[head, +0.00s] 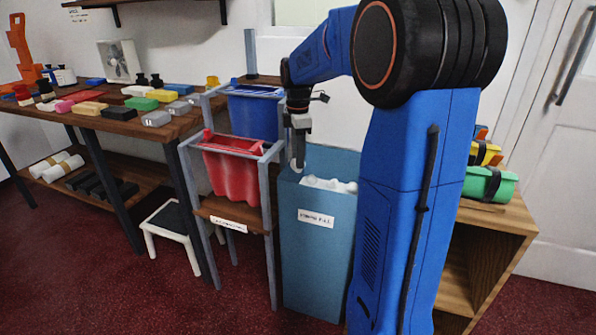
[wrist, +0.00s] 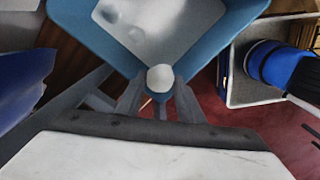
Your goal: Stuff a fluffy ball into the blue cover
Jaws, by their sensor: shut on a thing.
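The blue cover (head: 255,112) hangs open in the back of a grey rack. My gripper (head: 298,160) points down at the left edge of a teal bin (head: 318,255), right of the covers. It is shut on a white fluffy ball (head: 297,166). In the wrist view this ball (wrist: 160,78) sits between the fingertips, in front of the bin's rim. More white balls (head: 330,185) lie in the bin. A blue surface at the left of the wrist view (wrist: 20,75) looks like the blue cover. The inside of the cover is hidden.
A red cover (head: 232,172) hangs in the front of the same rack (head: 270,235). A wooden table (head: 160,128) with many coloured blocks stands left. A small white stool (head: 172,222) is below it. A wooden shelf (head: 505,232) with bundled rolls stands right.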

